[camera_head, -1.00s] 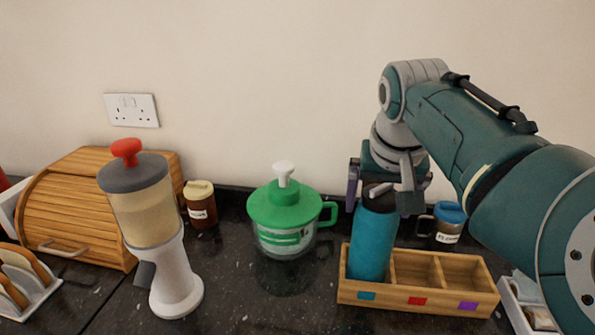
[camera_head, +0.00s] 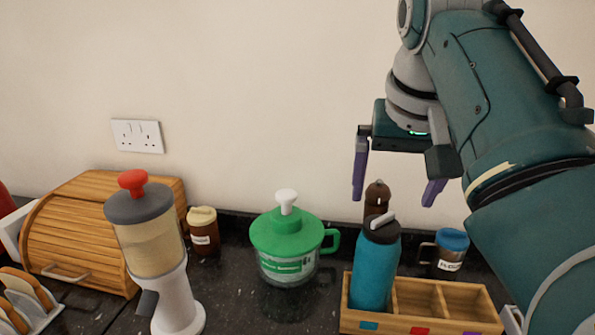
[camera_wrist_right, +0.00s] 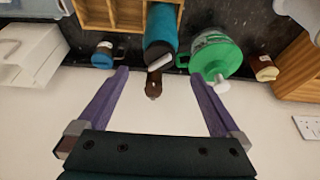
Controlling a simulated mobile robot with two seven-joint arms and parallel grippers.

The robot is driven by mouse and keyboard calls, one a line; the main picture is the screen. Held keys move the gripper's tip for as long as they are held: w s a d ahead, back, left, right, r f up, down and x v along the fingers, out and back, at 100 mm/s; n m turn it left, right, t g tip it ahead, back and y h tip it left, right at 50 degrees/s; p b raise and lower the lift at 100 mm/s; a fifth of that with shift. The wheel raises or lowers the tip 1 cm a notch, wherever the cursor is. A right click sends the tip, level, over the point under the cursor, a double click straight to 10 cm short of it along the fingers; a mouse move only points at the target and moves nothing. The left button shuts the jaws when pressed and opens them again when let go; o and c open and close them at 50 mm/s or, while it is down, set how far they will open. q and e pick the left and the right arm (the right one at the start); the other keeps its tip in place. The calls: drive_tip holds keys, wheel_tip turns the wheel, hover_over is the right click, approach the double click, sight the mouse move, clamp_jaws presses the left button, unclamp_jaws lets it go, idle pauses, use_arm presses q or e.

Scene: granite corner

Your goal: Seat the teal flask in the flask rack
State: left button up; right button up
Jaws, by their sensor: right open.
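The teal flask (camera_head: 372,268) with its dark cap and grey handle stands upright in the left compartment of the wooden flask rack (camera_head: 418,325), the one above the teal square. The other compartments look empty. My right gripper (camera_head: 397,185) is open and empty, raised above and behind the flask, clear of it. In the right wrist view the flask (camera_wrist_right: 160,33) and the rack (camera_wrist_right: 97,15) show beyond the spread purple fingers of the gripper (camera_wrist_right: 160,88). My left gripper is not in view.
A brown bottle (camera_head: 377,197) stands behind the flask. A blue-lidded jar (camera_head: 450,252) is right of it. A green-lidded jug (camera_head: 287,245), a small labelled jar (camera_head: 203,231), a grey-topped dispenser (camera_head: 150,240) and a wooden bread bin (camera_head: 85,235) stand to the left.

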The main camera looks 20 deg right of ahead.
drive_tip(key=s+f+n, duration=0.3)
drive_tip(key=s+f, duration=0.3)
drive_tip(key=s, duration=0.3)
drive_tip(key=s+a+f+n+y, duration=0.1)
drive_tip(key=s+a+n, duration=0.1)
drive_tip(key=s+a, duration=0.2)
drive_tip(key=s+a+f+n+y, duration=0.1)
drive_tip(key=s+a+n, duration=0.2)
drive_tip(key=s, duration=0.7)
drive_tip(key=shift+s+a+f+y, duration=0.25)
drive_tip(key=shift+a+f+y, duration=0.05)
drive_tip(key=shift+a+f, duration=0.1)
